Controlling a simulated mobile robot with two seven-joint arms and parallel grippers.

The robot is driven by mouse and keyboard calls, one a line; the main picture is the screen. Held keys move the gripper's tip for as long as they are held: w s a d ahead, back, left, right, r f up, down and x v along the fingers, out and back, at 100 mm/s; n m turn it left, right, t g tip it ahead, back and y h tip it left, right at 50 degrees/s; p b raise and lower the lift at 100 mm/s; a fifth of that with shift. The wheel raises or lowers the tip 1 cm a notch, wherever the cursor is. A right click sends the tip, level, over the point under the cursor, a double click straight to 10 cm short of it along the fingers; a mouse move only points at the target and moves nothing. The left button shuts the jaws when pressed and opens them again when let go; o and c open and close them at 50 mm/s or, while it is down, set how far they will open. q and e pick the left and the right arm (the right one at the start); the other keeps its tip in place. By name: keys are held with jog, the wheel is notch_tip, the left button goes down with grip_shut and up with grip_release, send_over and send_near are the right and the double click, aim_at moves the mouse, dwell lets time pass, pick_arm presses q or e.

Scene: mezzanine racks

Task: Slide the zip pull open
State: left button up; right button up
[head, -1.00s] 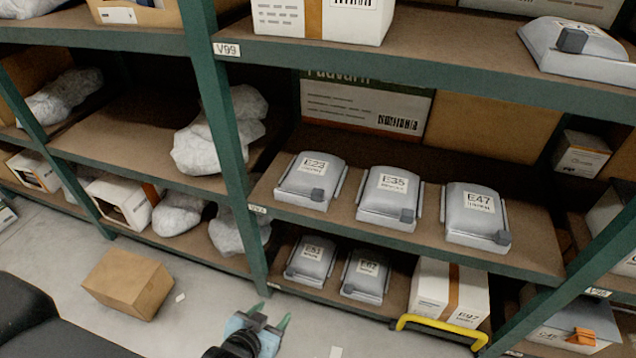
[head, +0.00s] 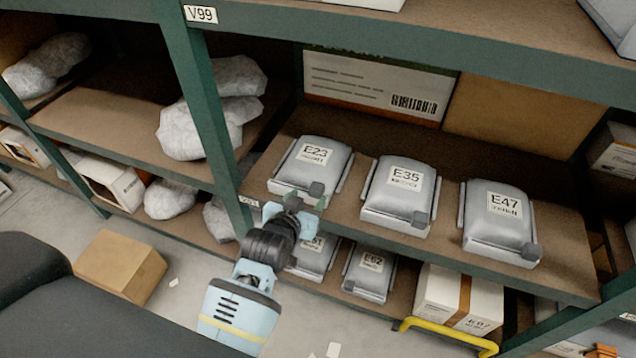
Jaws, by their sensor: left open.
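Three grey padded cases stand in a row on the middle shelf: E23 (head: 322,158), E35 (head: 398,197) and E47 (head: 492,225). Each has a dark block-like zip pull at its front right corner: on E23 (head: 316,188), on E35 (head: 419,218) and on E47 (head: 530,251). My left gripper (head: 306,199) is open, just in front of and below the E23 case, close to its pull. Nothing shows between its fingers; whether a finger touches the pull is unclear. My right gripper is not in view.
The shelf edge (head: 450,262) runs just under the cases, and a green upright (head: 207,115) stands left of my gripper. Lower down are more grey cases (head: 369,274), a white box (head: 440,296) and a yellow bar (head: 450,333). A cardboard box (head: 120,265) sits on the floor.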

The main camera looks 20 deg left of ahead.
aim_at(315, 188)
pick_arm(q)
jog(key=shift+b+x, duration=0.6)
jog(key=shift+x, duration=3.3)
grip_shut()
